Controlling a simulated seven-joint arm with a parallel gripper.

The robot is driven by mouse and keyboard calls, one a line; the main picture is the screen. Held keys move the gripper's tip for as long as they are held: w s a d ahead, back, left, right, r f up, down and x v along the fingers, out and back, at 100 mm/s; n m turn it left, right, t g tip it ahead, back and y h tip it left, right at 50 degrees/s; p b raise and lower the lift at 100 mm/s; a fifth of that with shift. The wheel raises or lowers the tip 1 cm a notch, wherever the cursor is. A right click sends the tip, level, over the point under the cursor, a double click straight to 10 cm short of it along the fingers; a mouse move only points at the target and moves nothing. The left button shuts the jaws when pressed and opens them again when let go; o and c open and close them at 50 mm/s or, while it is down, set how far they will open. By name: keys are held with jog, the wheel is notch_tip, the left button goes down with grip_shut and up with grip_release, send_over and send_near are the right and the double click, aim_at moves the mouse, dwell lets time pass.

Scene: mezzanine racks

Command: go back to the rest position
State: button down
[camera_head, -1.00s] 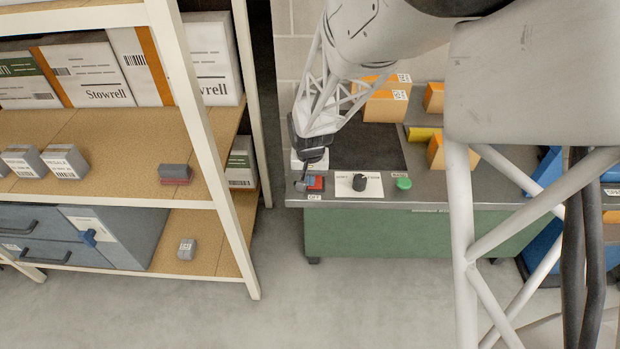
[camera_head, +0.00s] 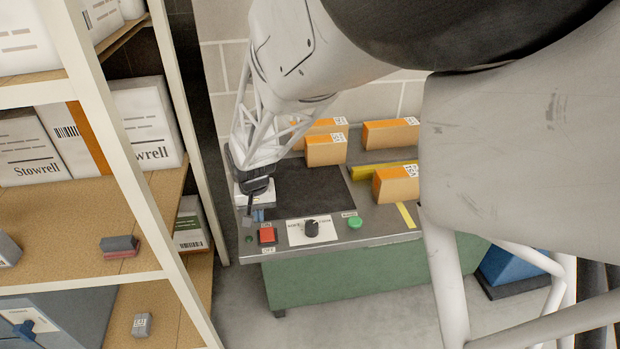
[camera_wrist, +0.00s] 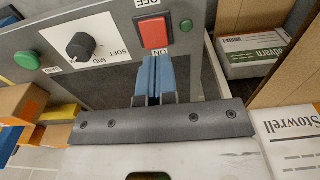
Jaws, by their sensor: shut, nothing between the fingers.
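My gripper (camera_head: 257,215) hangs over the near left part of the grey control bench (camera_head: 380,240), just behind the red rocker switch (camera_head: 267,235). In the wrist view its two blue fingertips (camera_wrist: 154,78) are together with nothing between them. The same switch shows clear of the fingertips in the wrist view (camera_wrist: 154,30), between its ON and OFF labels. I cannot tell how high the fingertips are above the bench.
A black knob (camera_head: 311,228) and a green button (camera_head: 355,222) line the bench's front. Orange boxes (camera_head: 326,150) stand on the bench around a dark mat (camera_head: 300,192). A shelf rack (camera_head: 150,200) with boxes stands close on the left.

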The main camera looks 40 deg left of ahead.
jog(key=shift+d, duration=0.1)
dwell(0.3)
jog(key=w+d+r+m, duration=0.1)
jog(key=w+d+r, duration=0.25)
jog(key=d, duration=0.85)
jog(key=w+d+r+t, duration=0.1)
jog(key=w+d+r, duration=0.25)
jog(key=d, duration=0.85)
jog(key=w+d+r+m, duration=0.1)
jog(key=w+d+r, duration=0.25)
jog(key=d, duration=0.85)
jog(key=s+d+r+m, duration=0.2)
jog(key=s+d+r, duration=0.15)
jog(key=d, duration=0.55)
jog(key=s+d+r+m, duration=0.2)
jog(key=d+r, duration=0.2)
jog(key=d, duration=0.5)
jog(key=s+d+r+m+t, duration=0.1)
jog(key=s+d+r+m, duration=0.1)
jog(key=s+d, duration=0.9)
jog(key=shift+s+d+r+m, duration=0.2)
jog(key=shift+s+r+m, duration=0.1)
jog(key=shift+s+m, duration=0.25)
